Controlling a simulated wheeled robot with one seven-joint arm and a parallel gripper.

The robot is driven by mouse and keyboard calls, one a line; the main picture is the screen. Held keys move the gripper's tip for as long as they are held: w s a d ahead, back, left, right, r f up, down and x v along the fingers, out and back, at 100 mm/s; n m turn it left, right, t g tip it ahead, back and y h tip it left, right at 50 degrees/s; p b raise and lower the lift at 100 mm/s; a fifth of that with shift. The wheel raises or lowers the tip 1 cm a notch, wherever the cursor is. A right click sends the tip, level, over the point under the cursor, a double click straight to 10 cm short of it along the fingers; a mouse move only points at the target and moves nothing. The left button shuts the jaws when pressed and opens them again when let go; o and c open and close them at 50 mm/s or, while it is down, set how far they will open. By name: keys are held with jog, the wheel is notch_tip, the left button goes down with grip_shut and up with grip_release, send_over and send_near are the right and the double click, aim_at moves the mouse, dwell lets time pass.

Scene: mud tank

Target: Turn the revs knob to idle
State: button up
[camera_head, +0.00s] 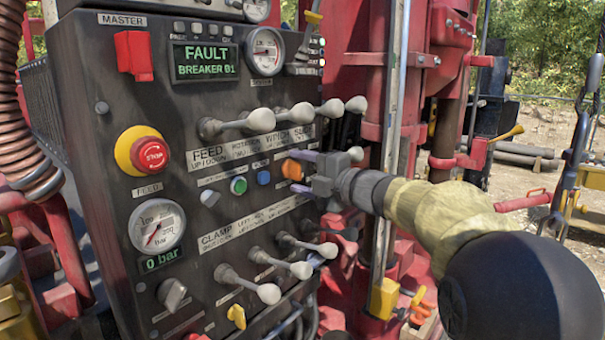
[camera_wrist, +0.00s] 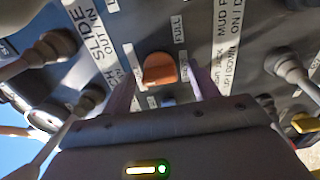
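The orange knob (camera_head: 292,169) on the dark control panel (camera_head: 95,75) appears to be the revs knob. An idle label cannot be made out. My gripper (camera_head: 302,172) faces the panel from the right, with one finger above and one below the knob's level. In the wrist view my gripper (camera_wrist: 163,85) is open, with gaps on both sides of the knob. I cannot tell whether the fingertips reach past its face.
Several grey levers (camera_head: 262,120) stick out above the knob and more levers (camera_head: 268,293) below. Green (camera_head: 239,186) and blue (camera_head: 264,178) buttons sit left of it. A red stop button (camera_head: 149,155) is further left.

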jog(key=b+v, duration=0.3)
jog(key=v, duration=1.4)
jog(key=shift+s, duration=0.2)
jog(key=shift+d, duration=0.15)
jog(key=w+d+f+m+t+h+p, duration=0.2)
jog(key=w+d+f+m+t+h, duration=0.25)
jog(key=m, duration=0.65)
notch_tip(320, 180, down, 9)
jog(key=d+m+g+h+p, duration=0.1)
jog(key=d+m+h+p, duration=0.1)
jog(key=m+h, duration=0.6)
jog(key=s+a+f+m+g+h+p, duration=0.1)
jog(key=s+f+m+g, duration=0.8)
jog(key=s+f, duration=1)
jog(key=s+a+g+p, duration=0.1)
jog(key=s+g, duration=0.1)
jog(key=g, duration=0.1)
jog(key=shift+a+m+h+p, duration=0.2)
jog(key=shift+m+h+p, duration=0.1)
jog(key=shift+h+p, duration=0.05)
